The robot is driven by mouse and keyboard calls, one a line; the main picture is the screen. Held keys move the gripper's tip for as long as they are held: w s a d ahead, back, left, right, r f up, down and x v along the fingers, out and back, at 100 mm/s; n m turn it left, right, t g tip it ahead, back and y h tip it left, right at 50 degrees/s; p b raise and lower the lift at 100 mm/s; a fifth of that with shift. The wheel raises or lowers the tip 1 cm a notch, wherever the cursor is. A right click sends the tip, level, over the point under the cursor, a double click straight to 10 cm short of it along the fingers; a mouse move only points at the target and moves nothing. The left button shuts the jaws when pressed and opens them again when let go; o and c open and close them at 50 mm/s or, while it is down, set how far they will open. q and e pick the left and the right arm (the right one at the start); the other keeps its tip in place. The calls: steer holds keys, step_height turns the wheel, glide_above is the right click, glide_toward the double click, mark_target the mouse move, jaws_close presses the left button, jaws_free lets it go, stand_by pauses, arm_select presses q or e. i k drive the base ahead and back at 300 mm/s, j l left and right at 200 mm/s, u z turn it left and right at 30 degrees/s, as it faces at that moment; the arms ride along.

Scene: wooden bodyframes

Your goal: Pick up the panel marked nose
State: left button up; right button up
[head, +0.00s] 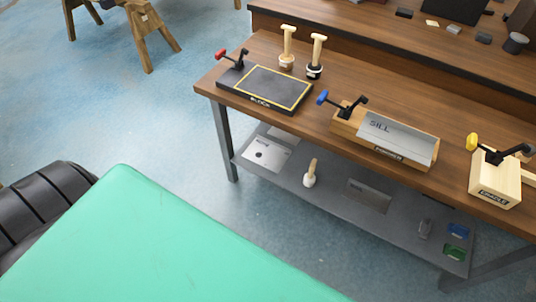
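No panel with a readable nose mark is in the head view. A grey sheet panel marked SILL (400,136) lies on the wooden former (350,130) on the workbench (310,130). On the grey lower shelf (330,200) lie a light metal plate (266,153) with a dark spot at the left and a darker plate (369,195) near the middle; I cannot read marks on either. Neither of my grippers is in view.
A black block plate (265,88), two mallets (287,48) (316,57) and a cradle (495,182) stand on the bench, with clamps. A mallet (311,174) stands on the shelf. A green surface (150,240) fills the lower left. Blue floor (120,110) is clear.

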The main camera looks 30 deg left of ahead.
mark_target(266, 153)
steer(key=j+z, duration=0.2)
steer(key=z, duration=0.3)
steer(key=j+z, duration=0.2)
steer(key=z, duration=0.25)
steer(key=j+z, duration=0.25)
steer(key=z, duration=0.25)
steer(key=k+j+z, duration=0.25)
steer(key=j, duration=0.3)
steer(key=k+j+z, duration=0.25)
steer(key=j, duration=0.3)
steer(key=k+j+z, duration=0.2)
steer(key=j, duration=0.3)
steer(key=k+j+z, duration=0.25)
steer(key=k+j, duration=0.15)
steer(key=k, duration=0.05)
